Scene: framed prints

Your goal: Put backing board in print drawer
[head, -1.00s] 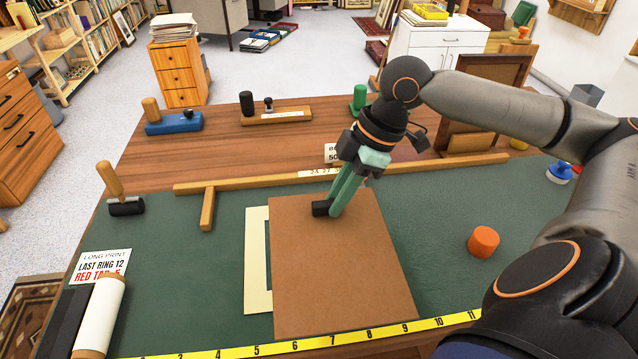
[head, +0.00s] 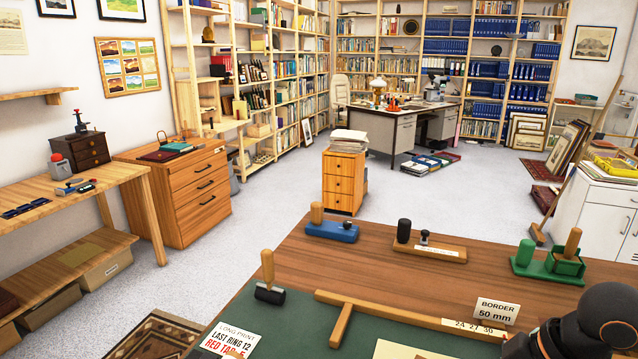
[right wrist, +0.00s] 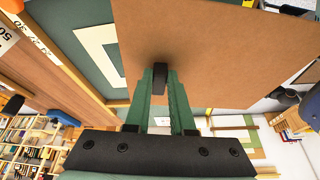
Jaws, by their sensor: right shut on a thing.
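The brown backing board (right wrist: 225,45) fills the upper part of the right wrist view. My right gripper (right wrist: 160,82) is shut at a small black piece on the board's face. The board is out of the head view, and I cannot tell how far it is from the table. Part of my right arm shows at the lower right of the head view; its fingers are out of that view. My left gripper is not in view. A wooden chest with three closed drawers (head: 203,205) stands at the left; none of its drawers is visibly marked as the print drawer.
A small drawer unit (head: 343,180) stacked with papers stands behind. Grey floor between table and chest is clear.

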